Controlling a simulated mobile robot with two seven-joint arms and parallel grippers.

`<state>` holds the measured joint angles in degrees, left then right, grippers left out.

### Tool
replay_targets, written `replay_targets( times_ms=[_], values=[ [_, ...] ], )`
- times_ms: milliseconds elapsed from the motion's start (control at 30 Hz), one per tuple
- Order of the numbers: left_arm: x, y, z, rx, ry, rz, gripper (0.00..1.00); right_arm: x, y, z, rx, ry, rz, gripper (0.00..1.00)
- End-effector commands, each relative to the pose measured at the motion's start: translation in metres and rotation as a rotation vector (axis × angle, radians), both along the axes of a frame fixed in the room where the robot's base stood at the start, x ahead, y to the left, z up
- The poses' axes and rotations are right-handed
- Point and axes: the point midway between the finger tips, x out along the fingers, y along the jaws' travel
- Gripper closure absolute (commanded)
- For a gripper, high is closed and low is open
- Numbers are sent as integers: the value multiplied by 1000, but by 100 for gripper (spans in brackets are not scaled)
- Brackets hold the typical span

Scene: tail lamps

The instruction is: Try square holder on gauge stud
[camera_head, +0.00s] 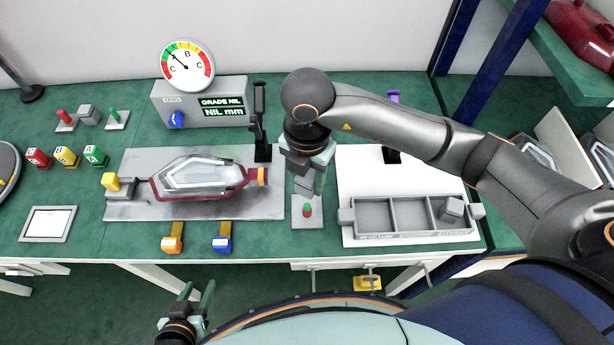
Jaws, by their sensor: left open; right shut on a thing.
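My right gripper (308,170) is shut on a grey square holder (305,184), just above a small grey plate. The gripper and wrist hide part of the holder. My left gripper (197,297) is open and empty, low in front of the bench edge. Another grey square block (452,209) sits in the right compartment of a grey tray (375,238).
A tail lamp (200,175) lies on a grey board (270,207) left of the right gripper. A black upright clamp (260,125) stands close by. Behind is a gauge box (170,108) with a dial (187,66). Left are red and green studs and coloured blocks (67,156).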

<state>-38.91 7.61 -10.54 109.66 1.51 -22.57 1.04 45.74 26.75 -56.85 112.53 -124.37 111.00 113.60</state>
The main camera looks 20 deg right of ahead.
Motion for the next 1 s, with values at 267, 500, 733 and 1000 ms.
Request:
replay_targets(
  times_ms=[267, 500, 733, 1000],
  values=[
    [0, 0, -20, 0, 0, 0, 50, 0, 0, -24, -1, 1, 0, 100],
    [0, 0, -40, -1, 0, 1, 50, 0, 0, -49, 1, 1, 1, 100],
    [0, 0, -47, -1, 0, 1, 50, 0, 0, -58, 1, 1, 1, 100],
    [0, -1, -46, -1, 0, 1, 50, 0, 0, -57, 1, 1, 1, 100]
  ],
)
